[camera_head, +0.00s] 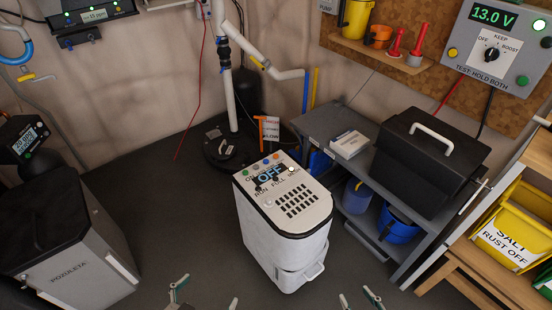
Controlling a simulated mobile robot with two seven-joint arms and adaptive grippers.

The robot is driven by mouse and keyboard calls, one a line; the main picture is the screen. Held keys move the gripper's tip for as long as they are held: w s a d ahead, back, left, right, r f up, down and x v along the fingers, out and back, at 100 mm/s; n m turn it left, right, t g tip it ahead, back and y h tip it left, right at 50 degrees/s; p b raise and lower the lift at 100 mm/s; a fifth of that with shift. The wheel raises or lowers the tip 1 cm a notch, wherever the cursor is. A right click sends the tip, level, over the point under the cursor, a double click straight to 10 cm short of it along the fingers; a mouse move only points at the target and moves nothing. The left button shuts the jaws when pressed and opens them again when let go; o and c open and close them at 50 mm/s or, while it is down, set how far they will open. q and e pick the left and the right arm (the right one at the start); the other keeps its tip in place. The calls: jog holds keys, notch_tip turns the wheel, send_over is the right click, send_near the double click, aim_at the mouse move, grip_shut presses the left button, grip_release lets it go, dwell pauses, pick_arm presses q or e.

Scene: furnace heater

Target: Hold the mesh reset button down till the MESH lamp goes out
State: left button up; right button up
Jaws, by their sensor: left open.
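A white cabinet unit (285,235) stands on the floor in the middle, with a slotted grille in its top. Its top panel has an OFF display (270,174), dark knobs, a row of small coloured buttons (265,164) and a bright white spot (291,169), which looks like a lit lamp. The small labels are too blurred to tell which button or lamp is MESH. My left gripper (205,294) is open and empty at the bottom edge, in front of the cabinet. My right gripper (358,298) is there too, to the right, with its fingertips apart. Neither touches the cabinet.
A grey bench (323,123) with a black case (430,160) stands right of the cabinet. A grey unit (70,235) stands at the left. A wall box (503,45) reads 13.0 V. A yellow salt bin (520,215) is far right. Floor left of the cabinet is clear.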

dwell(0.3)
pick_arm(q)
grip_shut()
dwell(1.4)
